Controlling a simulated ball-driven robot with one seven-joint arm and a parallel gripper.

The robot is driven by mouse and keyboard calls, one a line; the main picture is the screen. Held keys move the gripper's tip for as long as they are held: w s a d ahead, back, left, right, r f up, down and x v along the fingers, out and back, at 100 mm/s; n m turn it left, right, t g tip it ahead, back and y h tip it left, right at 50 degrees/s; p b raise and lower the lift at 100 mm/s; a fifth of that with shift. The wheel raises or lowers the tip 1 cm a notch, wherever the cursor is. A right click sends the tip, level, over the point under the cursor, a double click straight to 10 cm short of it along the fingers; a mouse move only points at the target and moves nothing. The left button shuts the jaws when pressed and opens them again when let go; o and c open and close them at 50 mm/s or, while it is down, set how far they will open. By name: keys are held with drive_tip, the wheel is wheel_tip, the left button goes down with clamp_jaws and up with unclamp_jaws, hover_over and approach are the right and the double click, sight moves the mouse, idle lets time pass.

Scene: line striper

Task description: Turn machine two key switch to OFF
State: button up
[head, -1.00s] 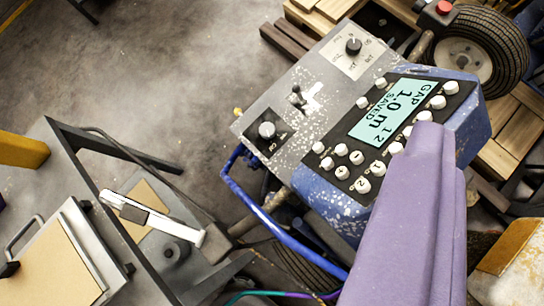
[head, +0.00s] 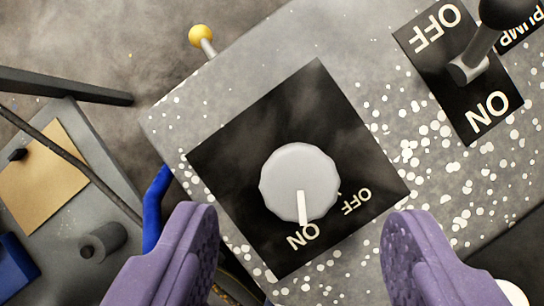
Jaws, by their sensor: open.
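A round grey knob (head: 299,181) sits on a black plate (head: 235,165) marked ON and OFF. Its white pointer line (head: 302,206) points down at the ON label (head: 303,236); the OFF label (head: 357,201) is to the right of it. No machine number is readable here. My gripper (head: 302,232) is open and empty. Its purple fingers are at the lower left and lower right of the knob, apart from it, with the knob in the gap between them.
A black toggle lever (head: 487,38) on its own OFF/ON plate stands up at the upper right, near a PUMP label. A yellow ball-tipped stalk (head: 202,36) rises at the panel's upper left edge. A blue tube (head: 157,205) runs beside the left finger.

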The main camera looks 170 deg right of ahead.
sight(300, 192)
drive_tip(key=x, duration=0.3)
drive_tip(key=shift+w+f+b, duration=0.1)
drive_tip(key=shift+f+b, duration=0.15)
drive_tip(key=shift+b, duration=0.15)
